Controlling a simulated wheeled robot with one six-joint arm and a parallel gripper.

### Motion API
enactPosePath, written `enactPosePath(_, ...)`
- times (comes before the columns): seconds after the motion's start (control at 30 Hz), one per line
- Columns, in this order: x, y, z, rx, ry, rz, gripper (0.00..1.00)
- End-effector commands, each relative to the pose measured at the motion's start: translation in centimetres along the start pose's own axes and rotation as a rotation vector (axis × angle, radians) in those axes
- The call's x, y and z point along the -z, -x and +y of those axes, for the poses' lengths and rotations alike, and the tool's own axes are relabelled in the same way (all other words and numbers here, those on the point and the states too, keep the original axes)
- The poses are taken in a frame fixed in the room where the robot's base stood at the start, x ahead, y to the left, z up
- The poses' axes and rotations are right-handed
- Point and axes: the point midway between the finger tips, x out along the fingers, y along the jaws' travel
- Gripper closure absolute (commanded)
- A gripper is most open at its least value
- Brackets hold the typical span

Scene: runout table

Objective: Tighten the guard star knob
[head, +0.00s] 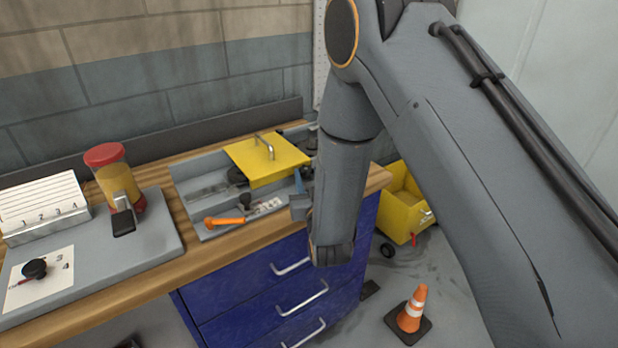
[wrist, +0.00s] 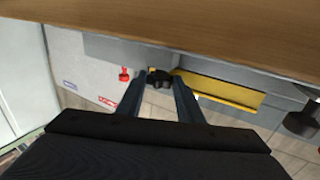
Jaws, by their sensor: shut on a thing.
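The black star knob (wrist: 158,80) shows in the wrist view between the tips of my two fingers. My gripper (wrist: 161,76) is shut on it, and the fingers hide its sides. In the head view my gripper (head: 301,190) is at the right end of the grey machine bed (head: 203,180), mostly behind my arm. The knob cannot be made out there. The yellow guard (head: 262,156), a flat plate with a metal handle, lies over the bed. Its yellow edge also shows in the wrist view (wrist: 225,90), right of the knob.
An orange lever (head: 224,221) and a small dark knob (head: 245,200) sit at the bed's front. Blue drawers (head: 262,300) are below. A yellow cart (head: 400,208) and a cone (head: 411,311) are right.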

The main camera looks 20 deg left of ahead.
Motion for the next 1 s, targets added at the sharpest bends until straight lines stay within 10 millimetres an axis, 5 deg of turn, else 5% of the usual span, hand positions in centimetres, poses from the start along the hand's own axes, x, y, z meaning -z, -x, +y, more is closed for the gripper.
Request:
enactPosePath(0.4, 0.0, 0.0, -0.1, -0.006, 0.000, 0.001, 0.89)
enactPosePath(0.43, 0.0, 0.0, -0.1, -0.006, 0.000, 0.001, 0.62)
enactPosePath(0.53, 0.0, 0.0, 0.0, -0.006, 0.000, 0.001, 0.48)
enactPosePath(0.83, 0.0, 0.1, 0.0, -0.007, 0.000, 0.000, 0.48)
enactPosePath(1.0, -0.1, 1.9, 0.0, -0.006, 0.000, -0.001, 0.48)
